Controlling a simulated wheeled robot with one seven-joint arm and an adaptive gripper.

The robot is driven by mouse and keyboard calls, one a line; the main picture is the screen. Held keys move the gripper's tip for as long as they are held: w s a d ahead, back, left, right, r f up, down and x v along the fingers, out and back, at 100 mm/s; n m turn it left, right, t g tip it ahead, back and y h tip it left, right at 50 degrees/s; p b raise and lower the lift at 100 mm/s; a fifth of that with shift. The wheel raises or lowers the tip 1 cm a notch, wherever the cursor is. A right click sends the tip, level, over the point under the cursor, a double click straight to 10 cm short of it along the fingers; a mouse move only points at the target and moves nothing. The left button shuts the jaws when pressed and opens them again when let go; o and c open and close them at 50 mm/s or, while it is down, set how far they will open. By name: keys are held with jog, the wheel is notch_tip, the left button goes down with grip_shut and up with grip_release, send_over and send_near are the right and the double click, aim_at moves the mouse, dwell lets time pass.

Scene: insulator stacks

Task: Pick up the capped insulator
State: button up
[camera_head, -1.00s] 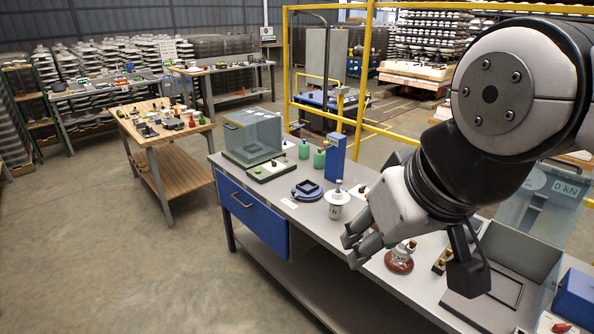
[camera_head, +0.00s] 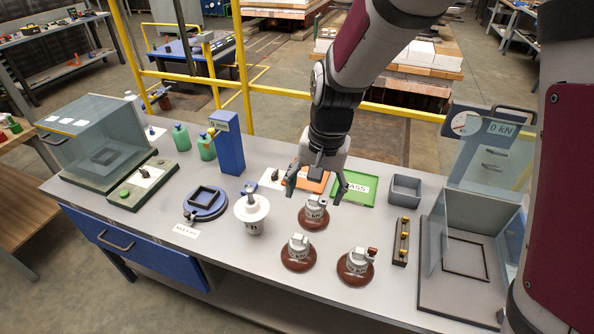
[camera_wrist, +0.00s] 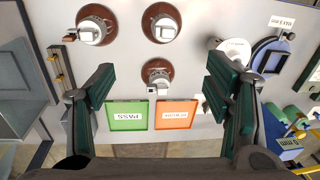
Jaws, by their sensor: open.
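Three brown-based insulators with pale grey tops stand upright on the grey bench: a rear one (camera_head: 313,215), a front left one (camera_head: 298,254) and a front right one (camera_head: 356,267) with a small brown piece on top. The wrist view also shows the rear one (camera_wrist: 157,78), the front left one (camera_wrist: 162,23) and the front right one (camera_wrist: 95,26). A white insulator (camera_head: 252,214) stands to their left. I cannot tell for sure which is the capped one. My gripper (camera_head: 316,188) is open and empty, pointing down above and just behind the rear insulator, apart from it.
A green PASS tray (camera_head: 355,188) and an orange tray (camera_head: 316,180) lie behind the insulators. A blue round fixture (camera_head: 206,203) is left, a brass-studded block (camera_head: 401,242) right, and a clear-shielded tester (camera_head: 465,255) further right. A yellow rail (camera_head: 330,98) runs behind the bench.

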jog(key=h, duration=0.1)
send_near(298, 245)
jog(key=shift+m+g, duration=0.4)
jog(key=f, duration=0.2)
jog(key=w+f, duration=0.1)
jog(key=f, duration=0.3)
jog(key=shift+w+a+f, duration=0.15)
jog(key=shift+w+f, duration=0.1)
jog(key=shift+w, duration=0.1)
jog(key=shift+f+p, duration=0.45)
jog(key=shift+f, duration=2.2)
jog(key=shift+w, duration=0.1)
grip_shut()
